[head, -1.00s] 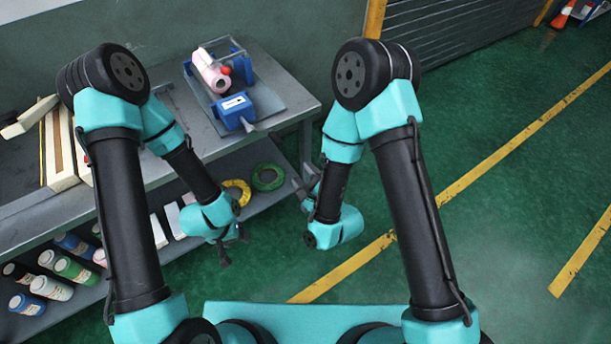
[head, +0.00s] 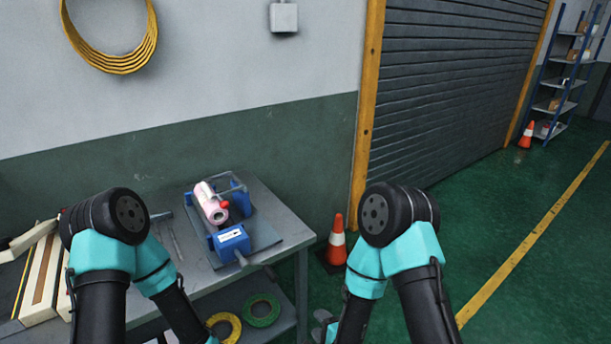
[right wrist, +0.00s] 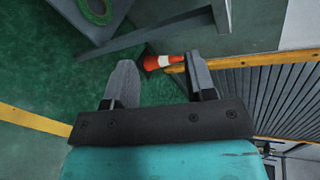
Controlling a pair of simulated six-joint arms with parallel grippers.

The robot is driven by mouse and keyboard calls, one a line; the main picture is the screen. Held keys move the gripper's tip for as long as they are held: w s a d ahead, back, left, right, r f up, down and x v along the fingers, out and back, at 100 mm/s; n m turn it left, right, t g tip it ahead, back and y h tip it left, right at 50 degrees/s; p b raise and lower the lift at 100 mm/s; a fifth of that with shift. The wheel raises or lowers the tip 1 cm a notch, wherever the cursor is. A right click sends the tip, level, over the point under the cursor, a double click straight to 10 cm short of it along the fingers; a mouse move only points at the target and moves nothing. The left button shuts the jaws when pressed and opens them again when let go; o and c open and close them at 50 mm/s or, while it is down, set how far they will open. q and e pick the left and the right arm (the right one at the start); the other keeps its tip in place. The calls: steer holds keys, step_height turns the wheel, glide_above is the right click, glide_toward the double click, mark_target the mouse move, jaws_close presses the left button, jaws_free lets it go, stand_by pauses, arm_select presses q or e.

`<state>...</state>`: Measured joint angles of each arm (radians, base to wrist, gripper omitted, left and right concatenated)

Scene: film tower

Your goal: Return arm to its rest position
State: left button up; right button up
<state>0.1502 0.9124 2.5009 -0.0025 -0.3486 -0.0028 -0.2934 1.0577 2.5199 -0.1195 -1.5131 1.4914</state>
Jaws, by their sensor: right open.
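My right arm (head: 385,230) is folded at the right of the table in the head view. A grey part of my right gripper (head: 323,322) shows at the bottom edge. In the right wrist view my right gripper (right wrist: 160,82) is open, with its two fingers apart and nothing between them but a view of the floor and a cone. My left arm (head: 120,240) is bent over the table's front left side in the head view. Its gripper is cut off below the picture.
The grey table (head: 290,232) holds a blue-ended fixture (head: 230,242) with a pink roll (head: 212,208). White-sided strips (head: 42,290) lie at left. Yellow (head: 225,325) and green (head: 260,310) rings lie on the lower shelf. An orange cone (head: 337,243) stands right of the table.

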steer(key=s+d+f+n+g+h, duration=0.2)
steer(key=s+d+f+n+g, duration=0.3)
steer(key=d, duration=0.4)
steer(key=s+d+f+n+g+h, duration=0.1)
steer(key=s+d+f+n+g, duration=0.5)
steer(key=s+d+n, duration=0.2)
steer(key=shift+d+f+h, duration=0.2)
steer(key=shift+d+h, duration=0.2)
steer(key=shift+d, duration=0.3)
